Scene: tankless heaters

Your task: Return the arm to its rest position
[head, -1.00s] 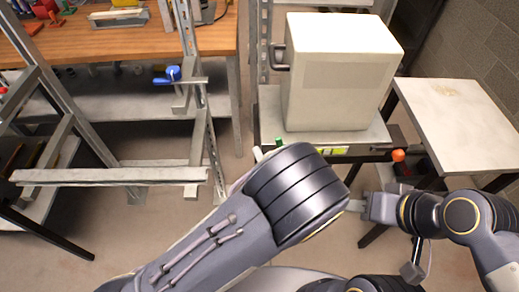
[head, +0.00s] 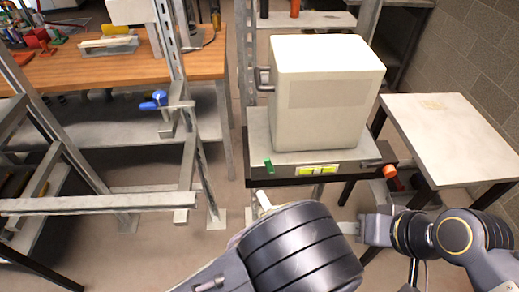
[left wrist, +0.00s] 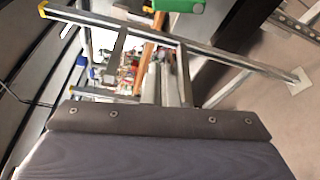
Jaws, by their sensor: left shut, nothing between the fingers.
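My left arm comes in from the bottom of the head view, its large dark ribbed joint in front. My left gripper (head: 263,200) is mostly hidden behind that joint; only a pale piece, seemingly its tip, shows below the lift table. It looks shut and empty. The left wrist view shows a broad grey part of mine across the bottom, with no fingertips visible. My right gripper (head: 348,228) comes in from the right and points left, over the floor in front of the lift table. Its fingers are seen edge-on, so their opening is unclear.
A white box-shaped heater (head: 325,105) stands on the lift table (head: 262,140), close beyond my arms. A metal frame (head: 100,203) with a blue clamp (head: 158,100) stands left. A pale side table (head: 450,130) stands right. A wooden workbench (head: 120,68) is behind the frame.

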